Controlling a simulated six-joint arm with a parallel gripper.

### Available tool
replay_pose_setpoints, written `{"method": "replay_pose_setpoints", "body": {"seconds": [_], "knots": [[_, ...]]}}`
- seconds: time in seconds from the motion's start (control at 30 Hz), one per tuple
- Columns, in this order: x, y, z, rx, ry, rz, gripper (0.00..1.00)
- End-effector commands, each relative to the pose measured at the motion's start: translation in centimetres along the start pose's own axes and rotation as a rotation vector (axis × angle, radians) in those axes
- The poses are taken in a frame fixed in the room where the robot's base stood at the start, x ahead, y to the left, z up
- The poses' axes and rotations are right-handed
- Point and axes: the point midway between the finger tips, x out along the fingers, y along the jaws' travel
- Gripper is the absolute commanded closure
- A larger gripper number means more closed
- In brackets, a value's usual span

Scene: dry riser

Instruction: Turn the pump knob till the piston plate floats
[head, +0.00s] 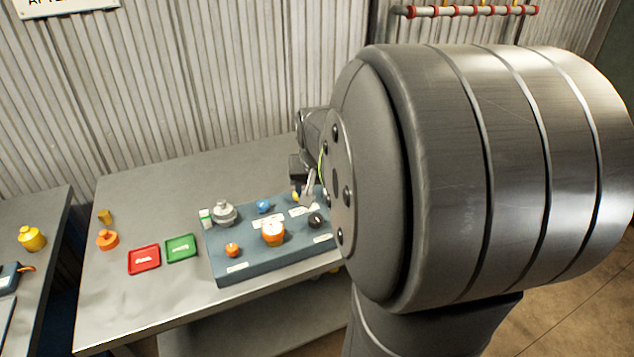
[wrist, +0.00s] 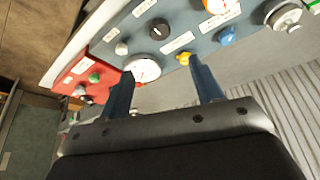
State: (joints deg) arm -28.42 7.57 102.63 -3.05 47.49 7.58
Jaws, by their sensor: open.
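A blue-grey panel (head: 222,268) lies on the table with several knobs and unreadable labels. I cannot tell which is the pump knob: there is a black knob (head: 316,220), also in the wrist view (wrist: 158,27), a blue knob (head: 264,206), a small orange knob (head: 232,250) and a yellow one (wrist: 183,58). A silver stepped round piece (head: 224,212) at the panel's back left may be the piston plate. My gripper (head: 308,192) is above the panel's right end. In the wrist view my gripper (wrist: 164,84) is open and empty, near a white dial (wrist: 142,68) and the yellow knob.
A larger orange-and-white round part (head: 272,232) sits mid-panel. Red (head: 145,260) and green (head: 181,248) trays lie left of the panel, with an orange piece (head: 107,240) beyond. A red panel (wrist: 70,77) adjoins in the wrist view. My arm hides the table's right side.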

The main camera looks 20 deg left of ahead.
Motion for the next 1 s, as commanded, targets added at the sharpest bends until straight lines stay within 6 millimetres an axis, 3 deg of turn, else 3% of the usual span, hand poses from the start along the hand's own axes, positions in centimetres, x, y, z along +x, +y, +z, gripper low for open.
{"method": "replay_pose_setpoints", "body": {"seconds": [0.2,0.63,0.77,1.0], "knots": [[-2.2,0.0,0.0,0.000,0.000,0.000,0.41],[-2.4,0.0,0.0,-0.001,-0.002,0.000,0.41],[-1.5,0.0,0.0,-0.001,-0.003,0.000,0.41],[2.3,0.0,0.1,-0.001,-0.005,0.001,0.41]]}}
